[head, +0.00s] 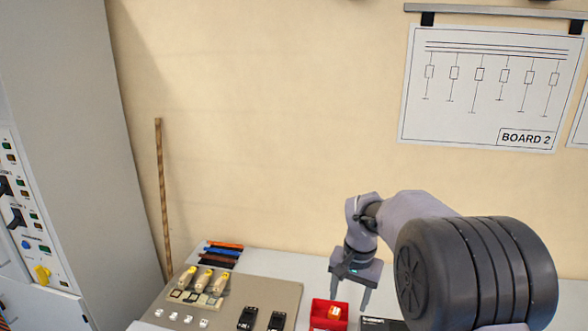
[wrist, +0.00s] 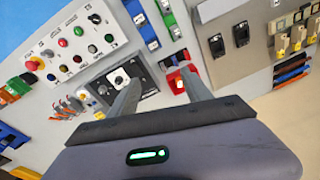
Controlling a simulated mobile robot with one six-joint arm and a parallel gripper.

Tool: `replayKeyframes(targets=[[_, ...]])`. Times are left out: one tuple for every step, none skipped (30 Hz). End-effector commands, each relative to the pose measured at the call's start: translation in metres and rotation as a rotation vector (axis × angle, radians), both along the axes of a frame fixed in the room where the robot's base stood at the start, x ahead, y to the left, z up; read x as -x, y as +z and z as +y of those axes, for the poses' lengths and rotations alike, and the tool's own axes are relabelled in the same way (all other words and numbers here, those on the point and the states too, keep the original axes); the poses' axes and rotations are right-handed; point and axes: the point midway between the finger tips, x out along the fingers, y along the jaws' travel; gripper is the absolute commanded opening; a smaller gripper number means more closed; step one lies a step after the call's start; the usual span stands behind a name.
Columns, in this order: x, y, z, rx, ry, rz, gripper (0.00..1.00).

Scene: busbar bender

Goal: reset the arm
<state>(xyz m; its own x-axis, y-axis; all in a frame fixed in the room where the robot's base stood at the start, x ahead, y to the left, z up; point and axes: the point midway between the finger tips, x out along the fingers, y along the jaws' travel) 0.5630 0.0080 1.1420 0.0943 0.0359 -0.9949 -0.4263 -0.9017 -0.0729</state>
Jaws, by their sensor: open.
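My gripper (head: 349,299) hangs at the end of my bent arm in the head view, its two fingers spread apart and pointing down. Nothing shows between the fingers. It is above the worktop, over or close to a small red bin (head: 315,311) that holds an orange and white item (head: 335,313). In the wrist view my gripper (wrist: 160,82) is open, and the red bin (wrist: 191,68) lies beyond the right fingertip. I cannot tell the exact height above the bin.
A grey cabinet (head: 60,120) stands at left.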

Motion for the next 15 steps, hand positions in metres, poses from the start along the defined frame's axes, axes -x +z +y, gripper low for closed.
replayKeyframes(targets=[[0.011,0.008,0.001,-0.006,0.002,-0.023,0.57],[0.019,0.015,0.002,-0.01,0.004,-0.035,0.57],[0.03,0.024,0.004,-0.016,0.005,-0.054,0.57],[0.039,0.03,0.005,-0.021,0.008,-0.067,0.57],[0.049,0.036,0.006,-0.024,0.01,-0.082,0.57],[0.063,0.043,0.007,-0.032,0.013,-0.104,0.57],[0.076,0.048,0.009,-0.038,0.015,-0.121,0.57],[0.09,0.052,0.01,-0.043,0.018,-0.139,0.57],[0.111,0.057,0.012,-0.051,0.022,-0.168,0.57],[0.129,0.059,0.014,-0.058,0.026,-0.193,0.57],[0.149,0.059,0.016,-0.064,0.029,-0.218,0.57],[0.177,0.057,0.018,-0.074,0.035,-0.254,0.57],[0.197,0.053,0.02,-0.081,0.039,-0.281,0.57],[0.217,0.047,0.022,-0.088,0.042,-0.306,0.57],[0.24,0.039,0.025,-0.096,0.046,-0.336,0.57]])
